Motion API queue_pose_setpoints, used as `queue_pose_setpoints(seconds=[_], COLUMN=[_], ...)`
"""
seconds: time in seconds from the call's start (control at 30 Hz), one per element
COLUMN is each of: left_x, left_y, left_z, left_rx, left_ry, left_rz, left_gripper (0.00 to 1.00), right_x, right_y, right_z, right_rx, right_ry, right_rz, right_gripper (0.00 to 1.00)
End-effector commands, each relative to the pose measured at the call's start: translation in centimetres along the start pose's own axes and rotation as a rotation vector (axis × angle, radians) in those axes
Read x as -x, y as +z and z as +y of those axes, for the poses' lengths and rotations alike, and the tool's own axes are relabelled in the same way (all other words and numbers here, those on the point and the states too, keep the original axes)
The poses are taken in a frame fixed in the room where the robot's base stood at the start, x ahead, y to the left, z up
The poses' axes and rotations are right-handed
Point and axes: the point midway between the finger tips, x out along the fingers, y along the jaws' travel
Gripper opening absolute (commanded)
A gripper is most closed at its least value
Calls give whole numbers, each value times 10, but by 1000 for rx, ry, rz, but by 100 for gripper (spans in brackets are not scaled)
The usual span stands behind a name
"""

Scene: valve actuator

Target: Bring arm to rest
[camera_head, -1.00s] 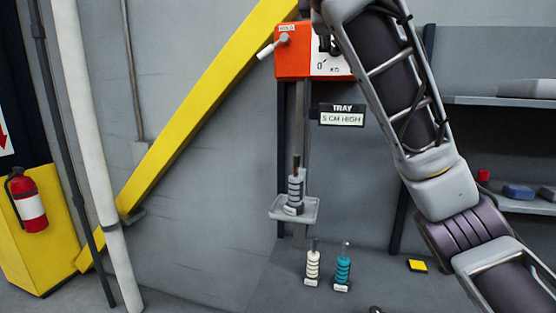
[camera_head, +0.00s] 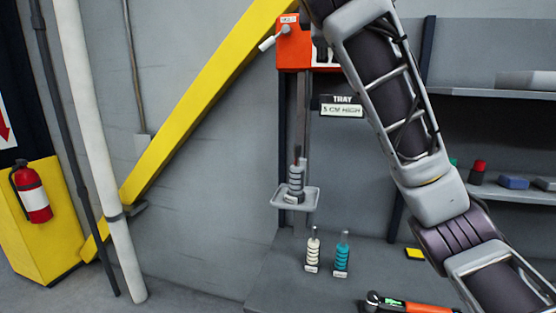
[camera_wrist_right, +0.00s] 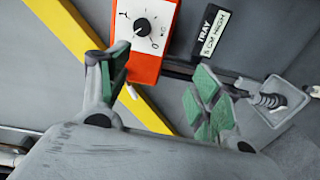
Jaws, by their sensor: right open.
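My right arm (camera_head: 385,85) comes in from the right edge in the head view and reaches up to the top edge, where its gripper is out of frame. In the right wrist view my right gripper (camera_wrist_right: 158,76) is open, with green pads and nothing between its fingers. A red-orange box with a white dial face (camera_wrist_right: 146,28) shows beyond and between the fingers. In the head view my arm hides much of this box (camera_head: 293,50). My left gripper is not in view.
A grey tray (camera_head: 311,200) with a stacked-ring post (camera_head: 296,182) hangs below the box. White (camera_head: 312,250) and teal (camera_head: 342,254) ringed posts stand on the bench. Shelves (camera_head: 490,93) are right, a yellow beam (camera_head: 205,95) left. An orange tool (camera_head: 405,306) lies at the bottom.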

Motion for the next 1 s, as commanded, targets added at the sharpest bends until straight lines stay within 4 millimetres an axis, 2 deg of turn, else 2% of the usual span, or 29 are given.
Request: queue_pose_setpoints(seconds=[0.27, 0.6, 1.0], left_x=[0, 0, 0], left_y=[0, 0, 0], left_z=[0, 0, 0], left_rx=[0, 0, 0], left_ry=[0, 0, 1], left_rz=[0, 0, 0], left_gripper=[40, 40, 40], right_x=[-24, -58, -82], right_y=[-2, -3, 2], right_z=[-45, -126, -223], right_rx=[-44, -134, -248], right_ry=[-67, -187, -328], right_rz=[25, 55, 66], right_gripper=[64, 64, 64])
